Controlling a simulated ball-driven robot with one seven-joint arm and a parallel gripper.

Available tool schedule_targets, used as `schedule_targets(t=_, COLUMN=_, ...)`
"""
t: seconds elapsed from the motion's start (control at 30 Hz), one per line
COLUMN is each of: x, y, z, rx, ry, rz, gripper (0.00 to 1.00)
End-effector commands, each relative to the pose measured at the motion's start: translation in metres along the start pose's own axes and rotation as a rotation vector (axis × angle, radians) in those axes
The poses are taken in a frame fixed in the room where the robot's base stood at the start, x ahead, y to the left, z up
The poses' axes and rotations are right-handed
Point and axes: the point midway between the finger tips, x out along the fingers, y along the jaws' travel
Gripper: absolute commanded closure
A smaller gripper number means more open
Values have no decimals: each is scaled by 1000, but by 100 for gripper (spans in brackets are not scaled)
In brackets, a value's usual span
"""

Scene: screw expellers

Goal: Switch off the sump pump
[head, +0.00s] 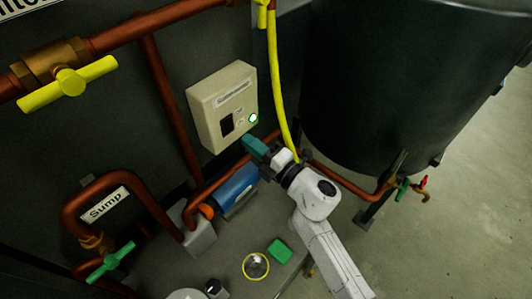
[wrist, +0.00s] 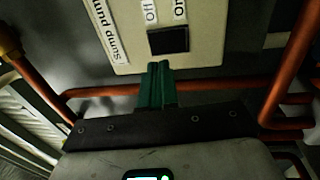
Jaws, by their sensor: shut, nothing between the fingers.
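The cream sump pump switch box (head: 222,95) is on the dark wall in the head view. A black switch (head: 227,124) and a lit green lamp (head: 252,118) are on its front. My gripper (head: 252,146) is just below the box's lower right corner. In the wrist view its green fingers (wrist: 157,68) are together and empty, with the tips close to the switch's edge. Contact cannot be told. The switch's tilt is unclear.
Copper pipes (head: 160,100) run up and across the wall, and a pipe (wrist: 220,85) crosses behind my fingers. A yellow hose (head: 275,80) hangs right of the box. A blue motor (head: 237,188) sits below. A large dark tank (head: 395,90) stands at right.

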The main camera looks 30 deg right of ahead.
Motion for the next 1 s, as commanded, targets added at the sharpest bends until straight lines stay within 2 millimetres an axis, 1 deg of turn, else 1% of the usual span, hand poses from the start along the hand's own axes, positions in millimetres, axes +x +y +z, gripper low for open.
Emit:
schedule_targets(t=0.03, x=12, y=1, z=0, rx=0, ry=1, rz=2, gripper=100)
schedule_targets(t=0.1, x=24, y=1, z=0, rx=0, ry=0, rz=2, gripper=100)
schedule_targets(t=0.2, x=38, y=0, z=0, rx=0, ry=1, rz=1, gripper=100)
schedule_targets(t=0.33, x=52, y=0, z=0, rx=1, ry=1, rz=0, gripper=100)
schedule_targets(t=0.5, x=59, y=0, z=0, rx=1, ry=0, rz=-1, gripper=100)
schedule_targets(t=0.8, x=59, y=0, z=0, rx=0, ry=0, rz=-1, gripper=100)
schedule_targets(t=0.9, x=64, y=3, z=0, rx=1, ry=0, rz=0, gripper=100)
schedule_targets(t=1.0, x=63, y=1, z=0, rx=0, ry=0, rz=0, gripper=100)
